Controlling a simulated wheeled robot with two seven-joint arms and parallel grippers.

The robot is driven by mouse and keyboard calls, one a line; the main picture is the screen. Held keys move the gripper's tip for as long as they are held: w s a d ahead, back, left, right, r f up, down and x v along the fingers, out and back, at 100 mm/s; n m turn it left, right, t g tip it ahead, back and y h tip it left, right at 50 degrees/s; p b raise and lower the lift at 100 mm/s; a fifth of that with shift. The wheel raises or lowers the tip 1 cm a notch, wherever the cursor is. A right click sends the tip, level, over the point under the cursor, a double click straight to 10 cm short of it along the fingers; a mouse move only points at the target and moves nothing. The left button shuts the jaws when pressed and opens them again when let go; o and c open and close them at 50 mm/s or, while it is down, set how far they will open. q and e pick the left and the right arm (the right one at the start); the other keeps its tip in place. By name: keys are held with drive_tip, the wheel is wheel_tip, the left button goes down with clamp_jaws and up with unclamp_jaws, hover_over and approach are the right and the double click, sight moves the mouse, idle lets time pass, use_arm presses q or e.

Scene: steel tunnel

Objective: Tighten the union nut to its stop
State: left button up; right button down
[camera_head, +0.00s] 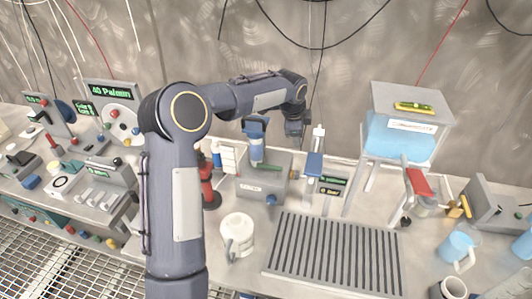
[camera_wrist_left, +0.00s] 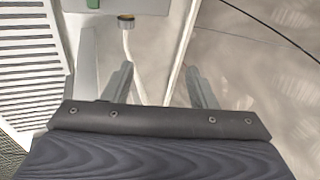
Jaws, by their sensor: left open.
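My left arm reaches across the middle of the head view, and my left gripper (camera_head: 296,138) hangs above the counter near the back wall. In the left wrist view its two fingers (camera_wrist_left: 158,76) stand apart with nothing between them. My right gripper is not in view.
A slatted tray (camera_head: 330,258) lies on the counter. A white mug (camera_head: 238,236) and a blue mug (camera_head: 457,249) stand near the front. Instruments crowd the left.

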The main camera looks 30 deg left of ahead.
use_arm(q)
drive_tip(key=s+r+n, duration=0.3)
drive_tip(key=s, duration=0.7)
drive_tip(key=s+r+n+b, duration=0.1)
drive_tip(key=s+r+n, duration=0.3)
drive_tip(key=s, duration=0.6)
drive_tip(key=shift+r+h, duration=0.25)
drive_tip(key=shift+h, duration=0.15)
